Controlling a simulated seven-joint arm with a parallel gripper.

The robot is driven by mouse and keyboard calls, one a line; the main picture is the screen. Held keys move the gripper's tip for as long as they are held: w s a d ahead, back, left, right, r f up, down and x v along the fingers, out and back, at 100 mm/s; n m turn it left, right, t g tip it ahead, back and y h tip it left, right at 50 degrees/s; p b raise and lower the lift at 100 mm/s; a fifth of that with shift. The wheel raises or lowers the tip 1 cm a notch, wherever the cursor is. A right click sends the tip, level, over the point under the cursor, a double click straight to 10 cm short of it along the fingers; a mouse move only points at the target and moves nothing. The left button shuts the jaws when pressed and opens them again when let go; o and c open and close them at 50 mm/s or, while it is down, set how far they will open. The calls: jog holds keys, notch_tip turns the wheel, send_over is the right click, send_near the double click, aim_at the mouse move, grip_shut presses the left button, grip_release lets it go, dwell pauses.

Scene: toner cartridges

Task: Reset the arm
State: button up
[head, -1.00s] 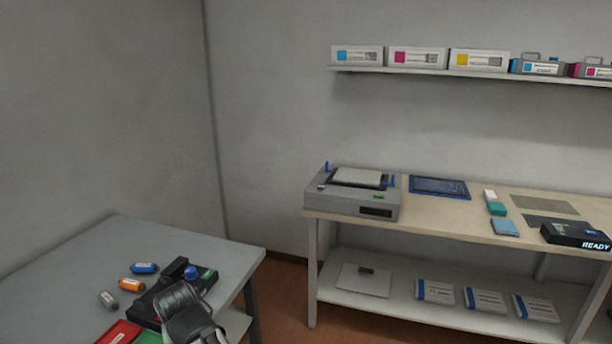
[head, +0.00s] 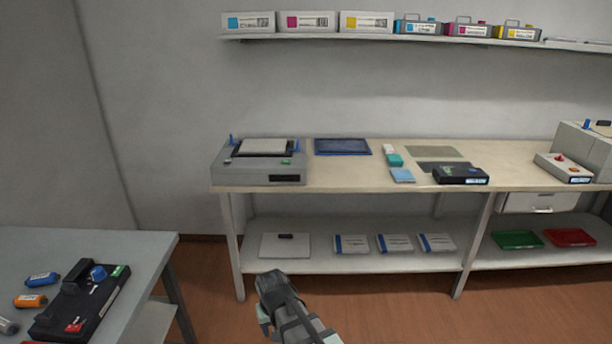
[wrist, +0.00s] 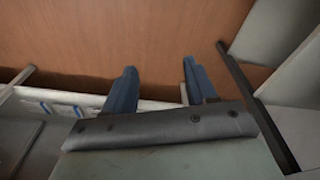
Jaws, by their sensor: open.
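My gripper (wrist: 158,88) is open in the wrist view, with two blue fingers apart and only brown floor between their tips. In the head view my arm shows at the bottom middle, in front of the long bench, and its fingertips cannot be made out there. A black device (head: 82,300) with a blue knob and a red part lies on the grey table (head: 140,248) at lower left, apart from my arm.
A blue bottle (head: 42,279) and an orange bottle (head: 30,300) lie on the grey table. The long bench (head: 345,180) holds a grey printer-like machine (head: 258,172) and a black box (head: 460,175). Cartridge boxes stand on the wall shelf (head: 380,38). Open floor (head: 215,270) separates table and bench.

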jog(key=s+d+f+m, duration=0.1)
jog(key=d+f, duration=0.2)
jog(key=d, duration=0.6)
jog(key=s+d+f+m+g, duration=0.15)
jog(key=d+f, duration=0.25)
jog(key=d, duration=0.4)
jog(key=s+d+f+m, duration=0.1)
jog(key=d+f+m, duration=0.15)
jog(key=d, duration=0.65)
jog(key=s+f+g, duration=0.2)
jog(key=s+f, duration=0.5)
jog(key=s, duration=0.3)
jog(key=s+f+g, duration=0.2)
jog(key=s+f, duration=0.5)
jog(key=s, duration=0.2)
jog(key=s+f+n+g, duration=0.1)
jog(key=s+f+g, duration=0.1)
jog(key=s+f, duration=0.5)
jog(key=s, duration=0.3)
jog(key=shift+s+a+g, duration=0.15)
jog(key=shift+s+g, duration=0.2)
jog(key=shift+c, duration=0.4)
